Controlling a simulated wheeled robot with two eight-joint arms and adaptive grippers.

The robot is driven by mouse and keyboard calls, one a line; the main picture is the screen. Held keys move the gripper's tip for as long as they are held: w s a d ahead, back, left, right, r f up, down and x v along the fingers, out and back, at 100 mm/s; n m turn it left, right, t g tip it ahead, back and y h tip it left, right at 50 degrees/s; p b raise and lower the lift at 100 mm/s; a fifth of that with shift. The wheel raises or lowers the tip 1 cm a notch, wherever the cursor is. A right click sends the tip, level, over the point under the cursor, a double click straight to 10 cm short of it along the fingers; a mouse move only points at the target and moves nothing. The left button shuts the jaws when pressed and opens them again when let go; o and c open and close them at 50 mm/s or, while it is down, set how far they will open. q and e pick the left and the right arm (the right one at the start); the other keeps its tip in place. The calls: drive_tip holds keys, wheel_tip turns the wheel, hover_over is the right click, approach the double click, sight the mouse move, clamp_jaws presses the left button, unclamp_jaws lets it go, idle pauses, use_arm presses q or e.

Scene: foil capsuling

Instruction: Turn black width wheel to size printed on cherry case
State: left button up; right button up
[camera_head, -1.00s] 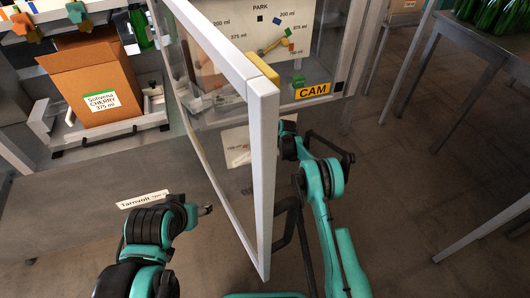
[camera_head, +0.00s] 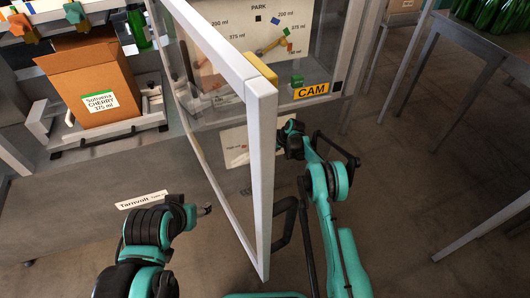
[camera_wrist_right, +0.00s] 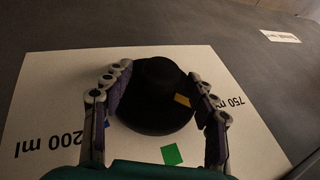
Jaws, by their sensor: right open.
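The cherry case, an open cardboard box (camera_head: 90,78), stands at the left in the head view; its label (camera_head: 100,101) reads "Solvena CHERRY 375 ml". The black width wheel (camera_wrist_right: 150,95) sits on a white plate (camera_wrist_right: 55,95) in the right wrist view. A yellow-orange mark (camera_wrist_right: 182,100) is on the wheel's right side. My right gripper (camera_wrist_right: 160,105) is open, its fingers on either side of the wheel; contact cannot be told.
The plate carries "200 ml", "750 ml" and a green square (camera_wrist_right: 171,154). A white-framed transparent door (camera_head: 262,150) stands open between my arms. Behind it are a dial panel with "PARK" and a yellow lever (camera_head: 279,42), and a "CAM" sign (camera_head: 311,90). Tables stand at the right.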

drive_tip(key=v, duration=1.1)
drive_tip(key=shift+d+r, duration=0.2)
drive_tip(key=shift+r, duration=0.05)
drive_tip(key=shift+s, duration=0.15)
